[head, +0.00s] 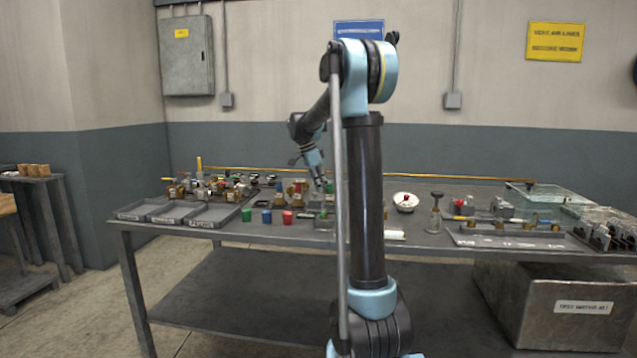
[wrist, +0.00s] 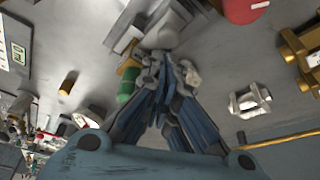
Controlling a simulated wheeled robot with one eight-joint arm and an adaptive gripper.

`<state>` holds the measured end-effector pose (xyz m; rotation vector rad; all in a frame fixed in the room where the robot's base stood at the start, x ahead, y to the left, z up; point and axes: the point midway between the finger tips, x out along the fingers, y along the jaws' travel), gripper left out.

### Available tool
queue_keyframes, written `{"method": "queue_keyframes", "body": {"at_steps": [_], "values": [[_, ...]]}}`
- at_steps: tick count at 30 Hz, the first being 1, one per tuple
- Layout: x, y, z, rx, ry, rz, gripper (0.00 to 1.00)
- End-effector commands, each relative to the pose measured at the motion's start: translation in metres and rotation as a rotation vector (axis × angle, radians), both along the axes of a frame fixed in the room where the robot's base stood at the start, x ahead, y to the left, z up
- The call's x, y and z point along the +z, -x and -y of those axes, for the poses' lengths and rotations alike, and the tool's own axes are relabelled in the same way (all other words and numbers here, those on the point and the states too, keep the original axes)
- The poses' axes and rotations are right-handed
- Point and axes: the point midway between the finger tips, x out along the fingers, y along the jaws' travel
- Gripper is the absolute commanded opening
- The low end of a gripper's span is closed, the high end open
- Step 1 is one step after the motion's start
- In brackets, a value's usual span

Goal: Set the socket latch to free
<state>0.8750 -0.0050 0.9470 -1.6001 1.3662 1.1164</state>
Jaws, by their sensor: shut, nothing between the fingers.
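My gripper (head: 322,184) reaches down over the middle of the workbench in the head view, among small fittings. In the wrist view its fingers (wrist: 167,62) are together, with nothing seen between them. Just beyond the fingertips is a rounded grey piece (wrist: 162,37) beside a grey block (wrist: 128,28); I cannot tell whether they touch. A green cylinder (wrist: 127,86) lies just left of the fingers. I cannot tell for sure which part is the socket latch or how it is set; my arm and fingers hide part of this area.
Grey trays (head: 185,215) stand at the bench's left. Green, blue and red cups (head: 266,216) line the front. A brass frame (wrist: 297,62) and white bracket (wrist: 250,100) flank the gripper's right.

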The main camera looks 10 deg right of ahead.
Motion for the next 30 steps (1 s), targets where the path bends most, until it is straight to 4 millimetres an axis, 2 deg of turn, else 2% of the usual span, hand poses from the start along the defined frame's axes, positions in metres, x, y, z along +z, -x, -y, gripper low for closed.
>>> {"method": "queue_keyframes", "body": {"at_steps": [11, 19, 30], "values": [[-0.002, 0.0, 0.0, 0.001, 0.0, 0.0, 0.0], [-0.002, -0.008, -0.022, 0.002, 0.0, 0.0, 0.0], [0.0, -0.008, -0.024, 0.002, -0.001, 0.0, 0.0]]}}
